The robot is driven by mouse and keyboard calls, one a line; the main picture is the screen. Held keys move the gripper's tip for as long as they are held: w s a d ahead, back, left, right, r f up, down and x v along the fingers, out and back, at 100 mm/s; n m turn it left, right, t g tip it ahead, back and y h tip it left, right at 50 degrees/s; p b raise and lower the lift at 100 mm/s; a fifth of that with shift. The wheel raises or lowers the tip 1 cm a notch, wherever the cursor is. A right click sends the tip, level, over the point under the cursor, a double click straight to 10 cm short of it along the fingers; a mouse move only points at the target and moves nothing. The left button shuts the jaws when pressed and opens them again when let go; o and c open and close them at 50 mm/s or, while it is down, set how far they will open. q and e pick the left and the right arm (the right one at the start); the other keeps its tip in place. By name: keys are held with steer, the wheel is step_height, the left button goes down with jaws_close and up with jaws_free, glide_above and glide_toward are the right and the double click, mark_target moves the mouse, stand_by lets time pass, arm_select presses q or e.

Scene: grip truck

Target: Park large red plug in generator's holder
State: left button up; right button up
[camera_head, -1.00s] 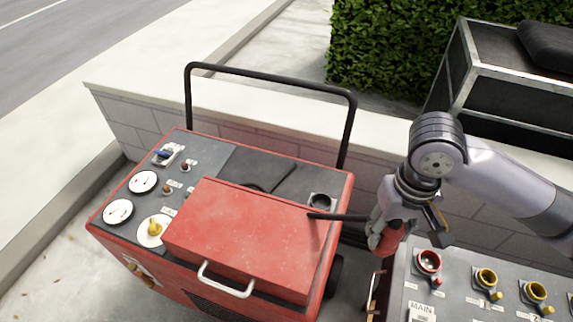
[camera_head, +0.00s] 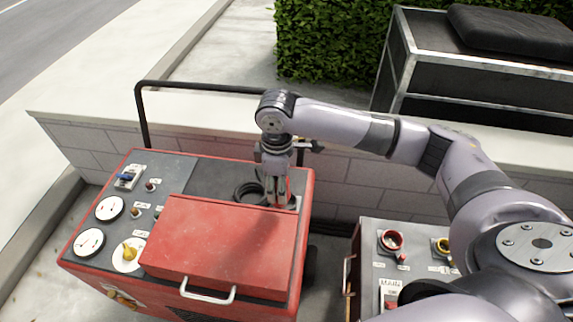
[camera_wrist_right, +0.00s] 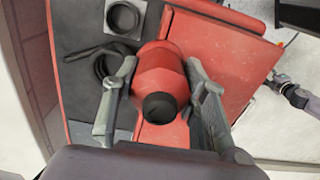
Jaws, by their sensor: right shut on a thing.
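My right gripper (camera_head: 272,190) points down over the back right corner of the red generator (camera_head: 75,248). In the right wrist view my right gripper (camera_wrist_right: 160,95) is shut on the large red plug (camera_wrist_right: 158,62), with fingers on both sides; its black end faces the camera. The generator's holder, a square grey plate with a dark round ring (camera_wrist_right: 122,18), shows beyond the plug, apart from it in the picture. In the head view the holder is mostly hidden behind the gripper. A small grey jointed part at the wrist view's right edge looks like my left gripper (camera_wrist_right: 282,82); its jaws are unclear.
The generator's raised red lid (camera_head: 220,240) is beside the gripper. A black cable loop (camera_wrist_right: 103,66) lies on the dark top. A black rail (camera_head: 143,115) and a low wall (camera_head: 85,135) stand behind. A grey socket panel (camera_head: 372,262) is at the right.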

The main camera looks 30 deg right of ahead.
steer(key=w+d+f+n+b, duration=0.2)
steer(key=w+d+f+n, duration=0.3)
steer(key=f+n, duration=0.3)
steer(key=shift+w+d+f+n, duration=0.15)
steer(key=shift+w+f+n, duration=0.15)
steer(key=shift+w+f, duration=0.1)
stand_by(0.5)
steer(key=shift+f, duration=0.1)
stand_by(0.5)
steer(key=shift+f, duration=0.3)
steer(key=shift+f+p, duration=0.15)
steer(key=shift+p, duration=0.25)
stand_by(0.9)
steer(key=shift+f, duration=0.1)
steer(key=shift+f+b, duration=0.35)
steer(key=shift+f, duration=1.35)
stand_by(0.6)
